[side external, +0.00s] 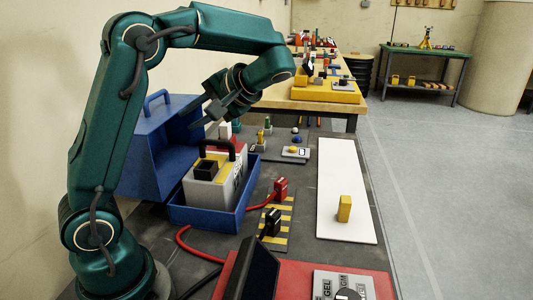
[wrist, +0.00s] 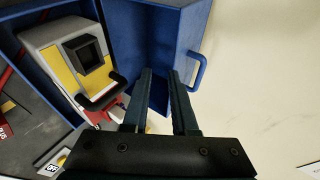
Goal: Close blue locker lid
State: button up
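The blue locker lid (side external: 150,145) stands raised and open, with its hollow inside facing right and its handle (side external: 156,101) on the upper outer side. The lid (wrist: 150,35) and handle (wrist: 199,72) also show in the wrist view. The blue locker base (side external: 215,219) holds a grey and yellow battery box (side external: 222,178) with a black handle. My gripper (side external: 203,115) is beside the lid's upper right edge. In the wrist view its two fingers (wrist: 161,73) are apart, with blue lid showing behind the gap. I cannot tell whether they touch the lid.
A red connector (side external: 281,189) and a black connector (side external: 272,222) stand right of the locker. A white board (side external: 346,205) carries a yellow block (side external: 345,208). A dark screen (side external: 250,268) stands in front. The wall is close behind the lid.

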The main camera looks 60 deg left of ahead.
jog(key=s+d+f+m+t+h, duration=0.3)
jog(key=d+t+h, duration=0.2)
jog(key=d, duration=0.4)
jog(key=s+d+f+m+t+h, duration=0.3)
jog(key=d+t+h, duration=0.2)
jog(key=d, duration=0.4)
jog(key=shift+d+f, duration=0.25)
jog(key=shift+d, duration=0.15)
jog(key=shift+w+d+r+m+t, duration=0.3)
jog(key=shift+w+r+m+t, duration=0.1)
jog(key=shift+w+r+t, duration=0.1)
notch_tip(320, 180, up, 13)
jog(key=n+g+y, duration=0.5)
jog(key=g+y, duration=0.7)
jog(key=y, duration=0.2)
send_over(157, 95)
jog(key=f+v, duration=0.1)
jog(key=v, duration=0.3)
jog(key=shift+w, duration=0.1)
notch_tip(157, 95, down, 5)
jog(key=shift+d+r, duration=0.15)
jog(key=shift+r, duration=0.1)
jog(key=shift+f, duration=0.2)
jog(key=shift+x, duration=2.5)
